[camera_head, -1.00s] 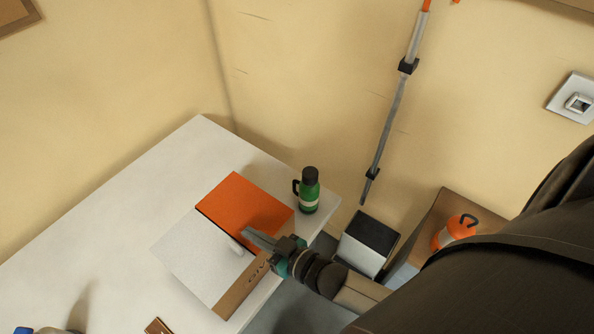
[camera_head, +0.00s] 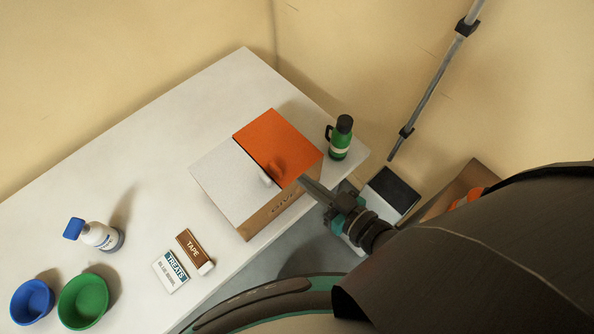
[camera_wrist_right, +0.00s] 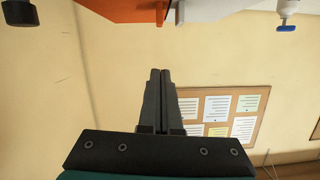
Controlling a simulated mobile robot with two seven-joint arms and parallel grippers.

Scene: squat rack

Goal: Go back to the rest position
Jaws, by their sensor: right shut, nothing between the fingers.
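My right gripper (camera_head: 305,182) is in the head view at the front right side of a box with an orange half and a white half. It is shut and empty; its fingers (camera_wrist_right: 160,75) also show together in the right wrist view. From the head view I cannot tell whether the fingertips touch the box (camera_head: 270,216). The box stands on the white table (camera_head: 170,130). My left gripper is not in view.
A green bottle (camera_head: 341,138) stands right of the box. A white bottle with a blue cap (camera_head: 95,235), a tape box (camera_head: 194,250), a treats box (camera_head: 170,271), a blue bowl (camera_head: 32,301) and a green bowl (camera_head: 83,301) are at the left. The table's far middle is clear.

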